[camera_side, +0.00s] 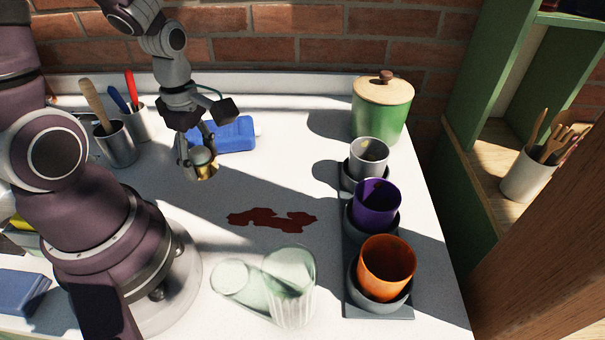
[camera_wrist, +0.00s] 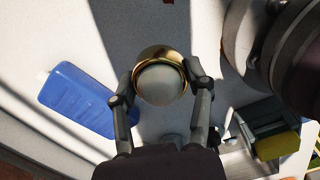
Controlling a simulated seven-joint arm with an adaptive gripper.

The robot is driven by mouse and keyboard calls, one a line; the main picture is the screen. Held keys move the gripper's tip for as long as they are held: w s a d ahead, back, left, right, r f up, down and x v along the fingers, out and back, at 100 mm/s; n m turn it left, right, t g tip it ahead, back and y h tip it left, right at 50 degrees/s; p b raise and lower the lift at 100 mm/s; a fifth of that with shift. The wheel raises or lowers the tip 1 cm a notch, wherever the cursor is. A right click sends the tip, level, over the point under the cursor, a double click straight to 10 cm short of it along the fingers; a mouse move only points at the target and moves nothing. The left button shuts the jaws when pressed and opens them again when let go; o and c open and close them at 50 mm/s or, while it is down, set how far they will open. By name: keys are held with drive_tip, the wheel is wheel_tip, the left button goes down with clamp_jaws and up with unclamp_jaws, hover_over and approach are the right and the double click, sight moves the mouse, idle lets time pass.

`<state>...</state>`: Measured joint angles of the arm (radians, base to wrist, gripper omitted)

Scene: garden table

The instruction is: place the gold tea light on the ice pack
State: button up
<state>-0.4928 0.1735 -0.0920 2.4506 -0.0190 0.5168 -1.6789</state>
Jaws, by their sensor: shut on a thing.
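The gold tea light (camera_side: 207,170) has a gold rim and a pale, domed top. My gripper (camera_side: 198,168) is shut on it. In the wrist view the tea light (camera_wrist: 161,77) sits between the two fingertips (camera_wrist: 160,85). I cannot tell from the side view how high it is above the table. The blue ice pack (camera_side: 236,134) lies flat on the table behind and to the right of my gripper, which hides part of its left side. In the wrist view the ice pack (camera_wrist: 80,98) lies left of the tea light, apart from it.
Purple (camera_side: 376,203), orange (camera_side: 386,267) and grey (camera_side: 368,158) cups stand in a dark tray at the right. A green lidded canister (camera_side: 381,110) is at the back. A clear glass (camera_side: 289,288) stands in front. A dark red stain (camera_side: 270,219) marks the open middle. Utensil cups (camera_side: 115,143) stand behind left.

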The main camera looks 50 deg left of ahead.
drive_tip(key=s+a+r+n, duration=0.1)
drive_tip(key=s+a+n, duration=0.1)
drive_tip(key=s+a, duration=0.1)
drive_tip(key=n, duration=0.1)
hover_over(217, 130)
drive_tip(key=shift+f, duration=2.15)
drive_tip(key=shift+f, duration=0.1)
drive_tip(key=o, duration=1.1)
drive_tip(key=shift+o, duration=0.2)
